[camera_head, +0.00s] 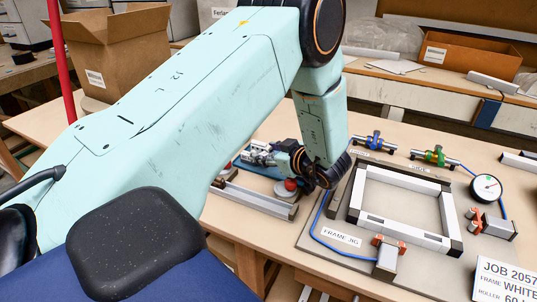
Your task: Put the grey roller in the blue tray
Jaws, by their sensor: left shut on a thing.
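My left gripper (264,154) points left at the end of my pale green arm, low over the blue tray (263,169). It is shut on a small grey thing at its fingertips. The thing is too small and too covered to tell whether it is the grey roller. The tray lies on the bench left of the frame jig, and my arm and gripper hide much of it. I cannot make out whether the held thing touches the tray. My right gripper is not in view.
Grey bars (258,203) lie in front of the tray. To the right, a frame of white bars (402,235) sits on the jig plate, with orange-tipped clamps, a round gauge (486,188) and blue hoses. Cardboard boxes (117,50) stand behind. My arm covers the left bench.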

